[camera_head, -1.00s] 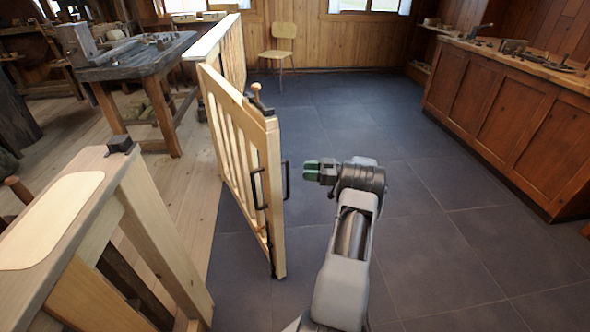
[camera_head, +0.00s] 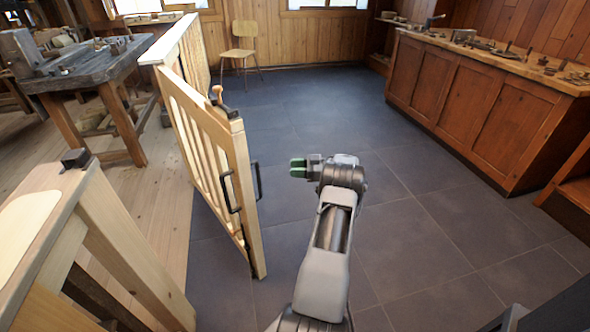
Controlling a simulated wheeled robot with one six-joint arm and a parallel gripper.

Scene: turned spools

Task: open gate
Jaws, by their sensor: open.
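The wooden gate (camera_head: 212,165) stands swung away from the fence post (camera_head: 115,225) on the near left, with a wide gap between them. Its free edge faces me and carries black pull handles (camera_head: 257,181) on its two faces. A dark latch with a wooden knob (camera_head: 220,100) sits on its top. My gripper (camera_head: 297,168), with green finger pads, is open and empty. It is to the right of the gate's handle, apart from it in the picture.
A chair (camera_head: 243,40) is by the back wall. Wooden cabinets (camera_head: 470,100) line the right side.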

